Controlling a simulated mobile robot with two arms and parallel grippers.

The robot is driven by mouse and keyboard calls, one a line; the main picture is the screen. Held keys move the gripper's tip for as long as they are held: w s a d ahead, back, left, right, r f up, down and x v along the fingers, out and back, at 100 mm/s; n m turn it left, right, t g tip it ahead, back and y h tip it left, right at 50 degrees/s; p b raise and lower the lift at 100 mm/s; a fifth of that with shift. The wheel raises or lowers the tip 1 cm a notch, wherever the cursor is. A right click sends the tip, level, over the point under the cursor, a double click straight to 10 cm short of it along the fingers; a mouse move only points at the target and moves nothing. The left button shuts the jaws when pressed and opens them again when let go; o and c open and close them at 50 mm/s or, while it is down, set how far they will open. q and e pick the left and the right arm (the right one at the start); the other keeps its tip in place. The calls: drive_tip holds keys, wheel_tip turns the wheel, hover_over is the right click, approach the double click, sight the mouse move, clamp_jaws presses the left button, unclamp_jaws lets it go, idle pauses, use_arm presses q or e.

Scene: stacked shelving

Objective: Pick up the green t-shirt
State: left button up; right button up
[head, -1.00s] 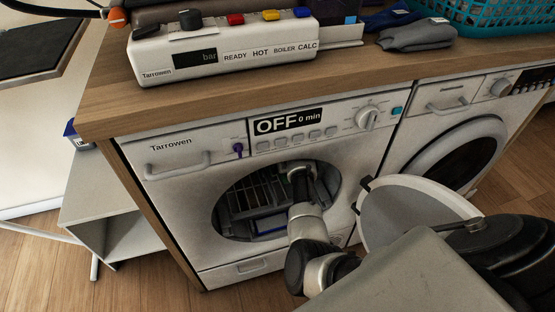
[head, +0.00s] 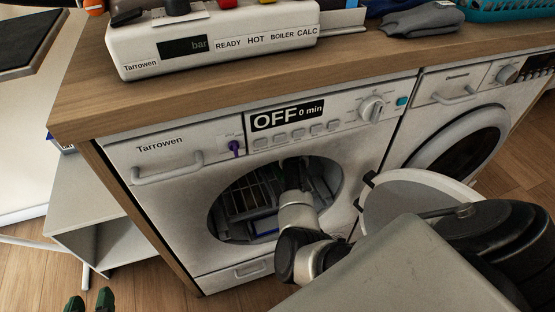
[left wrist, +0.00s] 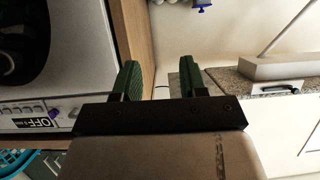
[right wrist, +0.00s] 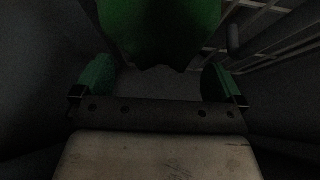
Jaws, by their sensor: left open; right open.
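The green t-shirt (right wrist: 160,30) shows in the right wrist view as a green cloth at the top middle, inside the dark drum. Its lower edge hangs between and just beyond the fingers of my right gripper (right wrist: 156,82), which is open with no cloth clearly between the tips. In the head view my right arm reaches through the round door opening of the left washing machine (head: 190,170), and the gripper and shirt are hidden there. My left gripper (head: 90,301) is open and empty at the bottom left; its fingers also show in the left wrist view (left wrist: 159,78).
The machine's round door (head: 405,200) stands open at the right of the opening. Racks (right wrist: 265,35) show inside the drum. A wooden counter (head: 85,105) above carries a white control box (head: 140,50). A grey open shelf (head: 100,200) stands at the left.

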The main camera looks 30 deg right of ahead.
drive_tip(key=shift+b+x, duration=0.7)
drive_tip(key=shift+x, duration=0.15)
use_arm(q)
wheel_tip(320, 180, up, 5)
drive_tip(key=w+d+t+h, duration=0.1)
drive_tip(key=w+t, duration=0.2)
drive_tip(key=t, duration=0.1)
drive_tip(key=shift+d+r+t+h, duration=0.2)
drive_tip(key=shift+d+t+h, duration=0.05)
drive_tip(key=shift+t+h, duration=0.15)
use_arm(e)
drive_tip(key=c, duration=0.8)
